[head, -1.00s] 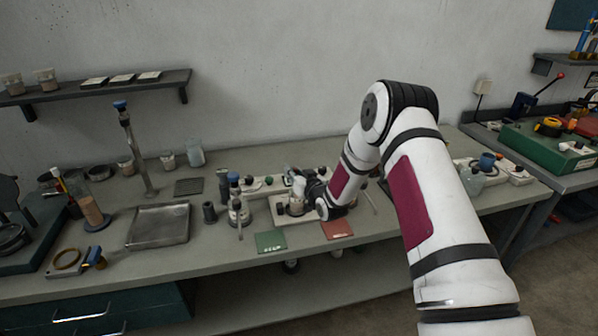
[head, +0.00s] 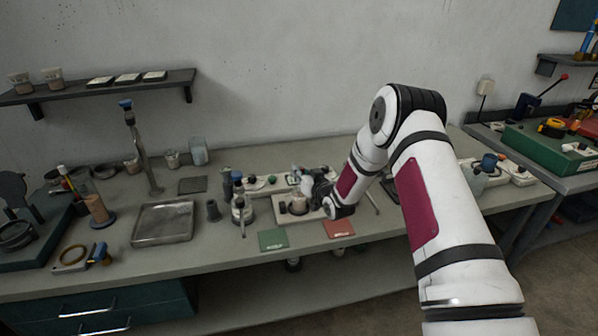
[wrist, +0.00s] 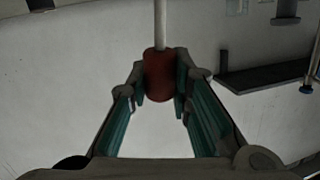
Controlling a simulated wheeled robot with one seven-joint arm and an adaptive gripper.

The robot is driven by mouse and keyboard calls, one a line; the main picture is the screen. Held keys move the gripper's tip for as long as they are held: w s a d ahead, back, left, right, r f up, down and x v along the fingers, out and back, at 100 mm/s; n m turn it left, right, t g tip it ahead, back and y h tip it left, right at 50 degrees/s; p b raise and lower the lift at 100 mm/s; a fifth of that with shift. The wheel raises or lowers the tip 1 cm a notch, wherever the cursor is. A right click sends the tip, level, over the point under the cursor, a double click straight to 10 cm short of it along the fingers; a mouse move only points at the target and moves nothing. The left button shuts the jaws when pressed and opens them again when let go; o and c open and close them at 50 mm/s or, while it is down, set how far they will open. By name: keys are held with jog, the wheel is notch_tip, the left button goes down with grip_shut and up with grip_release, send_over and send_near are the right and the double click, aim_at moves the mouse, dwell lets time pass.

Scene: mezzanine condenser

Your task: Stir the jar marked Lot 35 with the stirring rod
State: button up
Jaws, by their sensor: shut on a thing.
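My gripper (wrist: 160,80) is shut on the red grip of the stirring rod (wrist: 159,72) in the wrist view. The rod's pale shaft runs up out of the top of that view. In the head view my gripper (head: 318,188) is over the bench beside a jar (head: 298,205) on a pale square base. The rod is too small to make out there. I cannot read a Lot 35 mark on any jar, and my wrist hides part of the area behind it.
A green card (head: 272,240) and a red card (head: 338,228) lie at the bench front. A metal tray (head: 163,223) lies further left. A wall shelf (head: 100,86) is at the upper left.

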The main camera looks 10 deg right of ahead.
jog(key=shift+r, duration=0.15)
notch_tip(320, 180, up, 8)
jog(key=w, duration=0.1)
jog(key=shift+w+d+p, duration=0.15)
jog(key=shift+d+p, duration=0.3)
dwell(0.6)
dwell(0.7)
notch_tip(320, 180, up, 5)
jog(key=shift+f+p, duration=0.15)
jog(key=shift+p, duration=0.25)
dwell(0.6)
